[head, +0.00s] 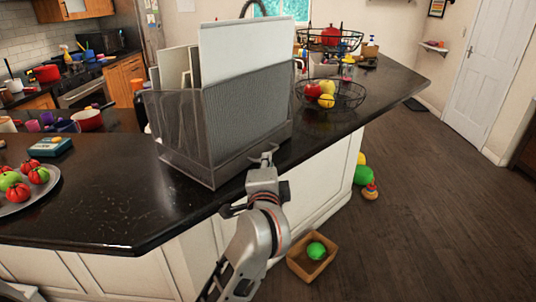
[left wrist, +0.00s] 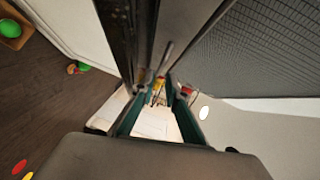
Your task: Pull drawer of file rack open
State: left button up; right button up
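The file rack (head: 245,108) is a dark mesh holder with white folders upright in it, standing on the black counter. Its drawer (head: 232,170) is the low strip along the base and looks closed. My left gripper (head: 264,155) is at the front of this strip, close to its middle; contact is unclear. In the left wrist view the fingers (left wrist: 158,112) stand apart with a gap between them. The rack's mesh (left wrist: 265,45) fills the upper right there. The drawer's handle cannot be made out clearly. My right gripper is not in view.
The black counter (head: 110,200) has its near edge beneath my left arm. A tray with tomatoes and apples (head: 50,196) lies at the left. A two-tier fruit basket (head: 345,100) stands right of the rack. A box with a green ball (head: 299,266) is on the floor.

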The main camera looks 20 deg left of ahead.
pick_arm(q)
jog(key=x, duration=0.4)
jog(key=shift+p, duration=0.3)
jog(key=shift+w+a, duration=0.15)
jog(key=shift+w, duration=0.15)
jog(key=shift+f, duration=0.1)
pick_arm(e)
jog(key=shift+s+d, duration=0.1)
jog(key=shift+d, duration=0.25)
pick_arm(q)
grip_shut()
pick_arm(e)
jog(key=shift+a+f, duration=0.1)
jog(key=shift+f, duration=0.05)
pick_arm(q)
jog(key=shift+b, duration=0.35)
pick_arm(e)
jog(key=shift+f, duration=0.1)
